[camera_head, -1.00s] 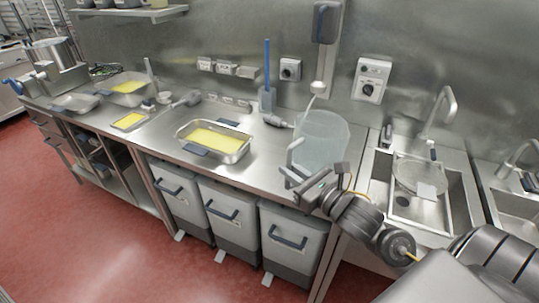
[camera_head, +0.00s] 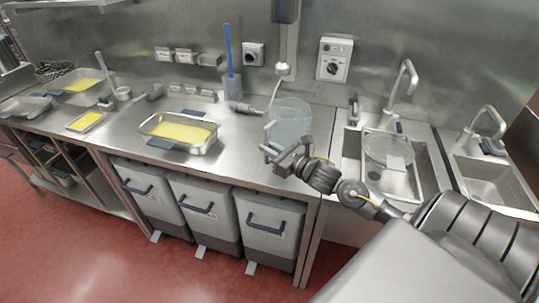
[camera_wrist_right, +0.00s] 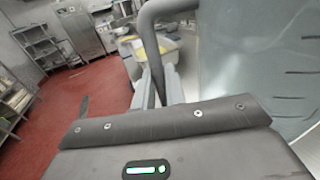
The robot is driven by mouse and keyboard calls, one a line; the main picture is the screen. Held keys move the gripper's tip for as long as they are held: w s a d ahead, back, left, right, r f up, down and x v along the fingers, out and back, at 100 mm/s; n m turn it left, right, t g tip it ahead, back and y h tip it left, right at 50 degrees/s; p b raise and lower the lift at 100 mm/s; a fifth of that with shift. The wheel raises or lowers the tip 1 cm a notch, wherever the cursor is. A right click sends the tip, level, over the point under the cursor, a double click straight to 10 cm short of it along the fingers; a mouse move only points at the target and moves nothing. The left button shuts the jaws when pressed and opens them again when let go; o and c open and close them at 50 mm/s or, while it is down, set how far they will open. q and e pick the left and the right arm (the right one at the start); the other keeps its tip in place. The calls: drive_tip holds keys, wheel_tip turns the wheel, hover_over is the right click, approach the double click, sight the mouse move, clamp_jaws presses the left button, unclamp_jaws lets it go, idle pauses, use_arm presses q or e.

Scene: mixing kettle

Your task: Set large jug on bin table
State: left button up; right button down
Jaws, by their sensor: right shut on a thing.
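The large jug (camera_head: 291,122) is clear and bluish, with a grey handle on its left side. It is upright at the right end of the steel table (camera_head: 240,160) that has bins under it; whether its base touches the top cannot be told. My right gripper (camera_head: 280,158) is shut on the jug's handle at the table's front edge. In the right wrist view the handle (camera_wrist_right: 150,30) runs down between the two fingers (camera_wrist_right: 157,88), and the jug's wall (camera_wrist_right: 255,60) fills the right side. My left gripper is not in view.
Grey bins (camera_head: 268,222) stand under the table. A steel tray with yellow contents (camera_head: 182,133) sits left of the jug. A blue-handled tool (camera_head: 229,50) and a hose nozzle (camera_head: 240,107) are behind. A sink with a strainer (camera_head: 389,152) lies to the right. Bare tabletop shows between tray and jug.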

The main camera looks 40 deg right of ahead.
wheel_tip(320, 180, down, 4)
drive_tip(key=shift+w+d+r+p, duration=0.1)
drive_tip(key=shift+d+r+p, duration=0.1)
drive_tip(key=shift+p, duration=0.6)
drive_tip(key=shift+f, duration=0.2)
drive_tip(key=c, duration=1.5)
unclamp_jaws()
drive_tip(key=shift+o, duration=0.2)
drive_tip(key=shift+r, duration=0.15)
